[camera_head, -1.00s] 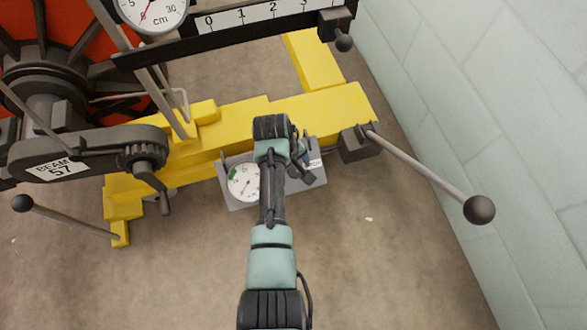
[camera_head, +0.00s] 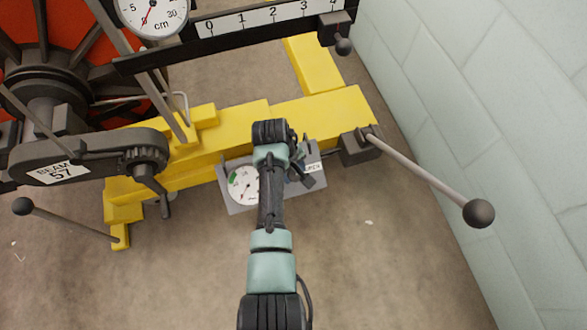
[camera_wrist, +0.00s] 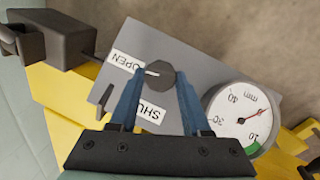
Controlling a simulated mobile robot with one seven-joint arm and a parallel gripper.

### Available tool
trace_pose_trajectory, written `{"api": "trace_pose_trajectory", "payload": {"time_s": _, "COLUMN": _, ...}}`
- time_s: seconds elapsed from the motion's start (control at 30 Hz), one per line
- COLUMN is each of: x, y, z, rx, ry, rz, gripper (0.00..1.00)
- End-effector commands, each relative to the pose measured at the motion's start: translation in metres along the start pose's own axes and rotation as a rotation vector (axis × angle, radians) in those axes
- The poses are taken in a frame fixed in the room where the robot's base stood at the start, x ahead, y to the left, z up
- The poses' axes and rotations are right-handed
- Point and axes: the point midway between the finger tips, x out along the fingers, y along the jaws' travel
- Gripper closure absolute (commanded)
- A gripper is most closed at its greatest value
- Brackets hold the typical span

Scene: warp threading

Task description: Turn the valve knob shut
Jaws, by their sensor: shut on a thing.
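The valve knob (camera_wrist: 159,75) is a dark round knob with a white pointer line, on a grey panel (camera_wrist: 200,50). The pointer line is toward the OPEN label (camera_wrist: 126,62); the SHUT label (camera_wrist: 149,112) lies below the knob. My gripper (camera_wrist: 156,80) has its two blue fingers closed on the knob's sides in the wrist view. In the head view my arm hides the knob and most of my gripper (camera_head: 300,172). A round gauge (camera_wrist: 241,116) with a green zone and a red needle is beside the knob; it also shows in the head view (camera_head: 244,185).
The panel is on a yellow frame (camera_head: 325,108). A long lever with a black ball (camera_head: 479,213) sticks out at right, near the pale wall (camera_head: 500,90). A crank and gear housing (camera_head: 90,157) stand at left. Bare floor (camera_head: 400,270) lies in front.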

Motion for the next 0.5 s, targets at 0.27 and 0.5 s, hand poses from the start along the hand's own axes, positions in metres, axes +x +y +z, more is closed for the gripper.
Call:
{"api": "trace_pose_trajectory", "payload": {"time_s": 0.27, "x": -0.0032, "y": -0.0016, "z": 0.0010, "rx": -0.114, "ry": -0.001, "rz": 0.073, "gripper": 1.00}}
{"api": "trace_pose_trajectory", "payload": {"time_s": 0.5, "x": -0.0032, "y": -0.0039, "z": 0.0018, "rx": -0.291, "ry": -0.002, "rz": 0.190, "gripper": 1.00}}
